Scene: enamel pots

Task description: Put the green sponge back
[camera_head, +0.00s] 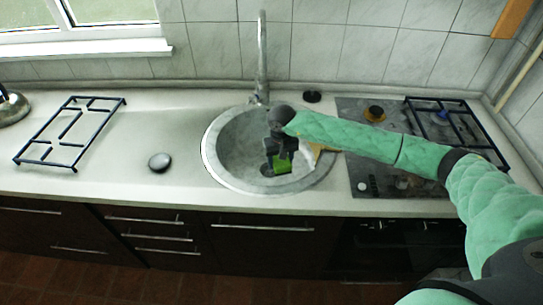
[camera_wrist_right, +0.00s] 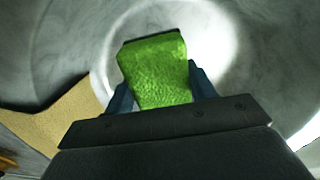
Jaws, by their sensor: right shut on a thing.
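The green sponge (camera_head: 282,163) is over the round sink (camera_head: 212,150) in the head view. My right gripper (camera_head: 280,160) is shut on it, with the jaws pointing down into the sink. In the right wrist view the sponge (camera_wrist_right: 158,72) sits between the two fingers of the gripper (camera_wrist_right: 160,90), with the pale sink bowl behind it. I cannot tell whether the sponge touches the sink bottom. My left gripper is not in view.
A tan cloth or board (camera_wrist_right: 62,122) lies at the sink's right side. A faucet (camera_head: 262,60) stands behind the sink. The stove (camera_head: 360,180) is to the right. A loose black grate (camera_head: 70,130) and a dark round lid (camera_head: 160,162) lie on the left counter.

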